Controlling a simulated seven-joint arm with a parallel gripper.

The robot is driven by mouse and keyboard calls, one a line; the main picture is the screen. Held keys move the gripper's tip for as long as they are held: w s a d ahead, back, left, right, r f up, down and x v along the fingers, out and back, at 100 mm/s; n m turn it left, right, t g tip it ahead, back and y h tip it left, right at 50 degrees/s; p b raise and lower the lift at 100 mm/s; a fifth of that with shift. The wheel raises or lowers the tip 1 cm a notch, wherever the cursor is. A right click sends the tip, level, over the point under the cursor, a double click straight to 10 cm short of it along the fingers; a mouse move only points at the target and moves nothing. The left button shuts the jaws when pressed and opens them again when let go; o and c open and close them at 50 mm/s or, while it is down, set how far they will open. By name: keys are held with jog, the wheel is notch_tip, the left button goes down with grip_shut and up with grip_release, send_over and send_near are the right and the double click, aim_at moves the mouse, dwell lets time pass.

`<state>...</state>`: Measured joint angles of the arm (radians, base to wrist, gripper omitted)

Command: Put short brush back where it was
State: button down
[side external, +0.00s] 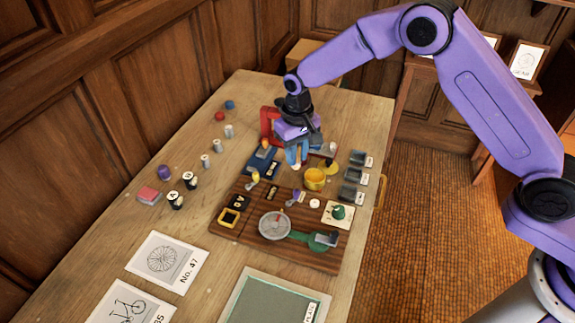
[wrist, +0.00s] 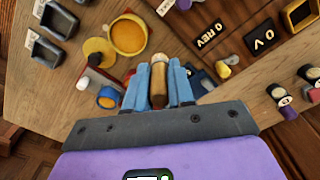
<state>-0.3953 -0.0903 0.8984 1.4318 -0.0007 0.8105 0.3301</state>
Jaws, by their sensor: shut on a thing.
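My gripper (side external: 296,155) is above the table, just behind and left of the yellow cup (side external: 314,178). In the wrist view its blue fingers (wrist: 159,75) are closed on a short brown piece with a pale rounded tip, which looks like the short brush (wrist: 158,88). The brush points away from the palm, and its far part lies between the fingers. In the side view only a pale tip shows below the fingers. The yellow cup also shows in the wrist view (wrist: 128,37), beyond the fingertips to the left. I cannot tell which spot the brush came from.
A dark wooden board (side external: 232,245) with switches, a dial and a green-handled part lies in front. A yellow disc (side external: 330,168), a blue block (side external: 259,162) and a red frame (side external: 266,122) stand close around the gripper.

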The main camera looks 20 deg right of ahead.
jog(key=shift+w+a+f, duration=0.2)
jog(key=shift+w+f, duration=0.2)
jog(key=shift+f, duration=0.2)
jog(key=shift+w+a+f, duration=0.25)
jog(key=shift+w+f, duration=0.2)
jog(key=shift+f, duration=0.15)
jog(key=shift+w+a+f, duration=0.2)
jog(key=shift+w+f, duration=0.2)
jog(key=shift+f, duration=1.6)
jog(key=shift+f, duration=0.1)
jog(key=c, duration=1)
grip_release()
jog(key=shift+r, duration=6.15)
